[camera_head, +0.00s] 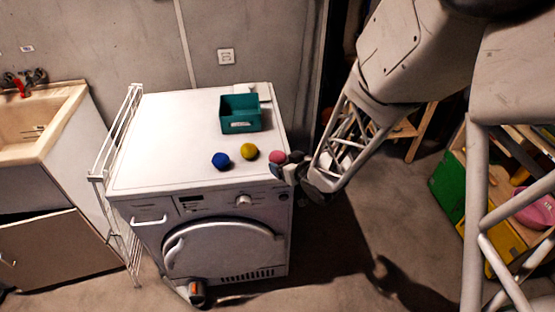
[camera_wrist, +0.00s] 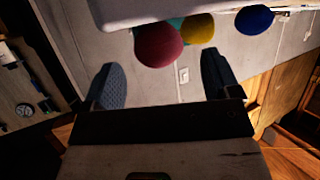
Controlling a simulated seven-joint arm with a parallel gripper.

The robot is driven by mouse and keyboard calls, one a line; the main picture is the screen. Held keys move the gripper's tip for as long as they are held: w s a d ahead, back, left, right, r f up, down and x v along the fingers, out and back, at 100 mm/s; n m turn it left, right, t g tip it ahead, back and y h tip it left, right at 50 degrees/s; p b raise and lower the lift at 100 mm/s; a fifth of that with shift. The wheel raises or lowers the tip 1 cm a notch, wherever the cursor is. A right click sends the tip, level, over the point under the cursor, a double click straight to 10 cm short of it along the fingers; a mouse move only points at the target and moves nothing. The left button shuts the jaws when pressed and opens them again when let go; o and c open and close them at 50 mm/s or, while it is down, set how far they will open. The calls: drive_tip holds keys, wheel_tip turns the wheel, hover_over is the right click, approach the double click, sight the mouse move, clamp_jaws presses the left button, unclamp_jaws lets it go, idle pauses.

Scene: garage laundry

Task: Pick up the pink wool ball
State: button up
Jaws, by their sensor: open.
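The pink wool ball (camera_head: 277,157) is near the right front edge of the white machine's top, partly hidden by my gripper in the head view. In the wrist view it (camera_wrist: 158,45) appears dark pink, just beyond my fingertips and between their lines. My gripper (camera_head: 288,166) is at the machine's right front corner. Its two dark fingers are spread apart with nothing between them in the wrist view (camera_wrist: 160,72). Whether a finger touches the ball cannot be told.
A yellow ball (camera_head: 249,151) and a blue ball (camera_head: 221,161) lie left of the pink one on the machine (camera_head: 160,135). A teal box (camera_head: 240,126) stands behind them. A white drying rack (camera_head: 115,150) and a sink (camera_head: 40,125) are at left.

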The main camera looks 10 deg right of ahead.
sight(278, 156)
drive_tip(key=shift+x, duration=2.6)
drive_tip(key=c, duration=1)
drive_tip(key=shift+r, duration=0.15)
drive_tip(key=shift+r, duration=0.5)
drive_tip(key=shift+s+d+r, duration=0.1)
drive_tip(key=shift+s+r, duration=0.1)
drive_tip(key=shift+r, duration=0.4)
drive_tip(key=shift+s+r, duration=0.15)
drive_tip(key=shift+r, duration=0.4)
drive_tip(key=s+d+r, duration=0.1)
drive_tip(key=s, duration=1.4)
drive_tip(key=shift+d+r, duration=0.2)
drive_tip(key=shift+d, duration=0.15)
